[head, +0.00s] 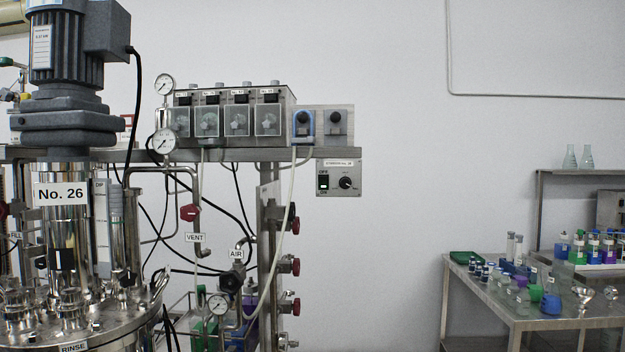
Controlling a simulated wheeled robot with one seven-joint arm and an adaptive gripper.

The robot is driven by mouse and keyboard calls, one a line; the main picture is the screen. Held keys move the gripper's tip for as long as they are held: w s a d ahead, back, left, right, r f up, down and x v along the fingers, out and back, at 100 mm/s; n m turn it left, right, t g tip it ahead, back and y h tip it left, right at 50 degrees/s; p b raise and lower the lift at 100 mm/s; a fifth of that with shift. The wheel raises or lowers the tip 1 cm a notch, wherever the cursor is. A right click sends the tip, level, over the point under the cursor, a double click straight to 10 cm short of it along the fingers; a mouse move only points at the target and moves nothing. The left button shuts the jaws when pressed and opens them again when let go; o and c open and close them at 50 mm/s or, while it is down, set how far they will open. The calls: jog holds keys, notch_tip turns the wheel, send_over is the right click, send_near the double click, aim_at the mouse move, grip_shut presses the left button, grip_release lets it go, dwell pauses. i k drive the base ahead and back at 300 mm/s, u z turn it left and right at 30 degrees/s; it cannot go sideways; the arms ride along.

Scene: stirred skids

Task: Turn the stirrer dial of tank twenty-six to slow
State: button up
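In the head view, a steel tank (95,322) at the lower left carries a white "No. 26" sign (62,193) below a large grey motor (66,70). A small metal control box (339,178) hangs under the right end of the steel shelf. Its label seems to read "STIRRER No. 26", but the print is tiny. The box has a green-lit switch (323,182) on the left and a black dial (345,183) on the right. The dial's setting marks are too small to read. My gripper is not in view.
Pipes, red-handled valves (293,266) and hoses fill the space below. A steel table (500,308) with glassware stands at the right. Open room lies between the skid and the table.

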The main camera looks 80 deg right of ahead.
aim_at(345, 182)
jog(key=k, duration=0.1)
jog(key=u, duration=1.45)
jog(key=i, duration=0.75)
jog(key=z, duration=4.6)
jog(key=i, duration=0.5)
jog(key=z, duration=1.55)
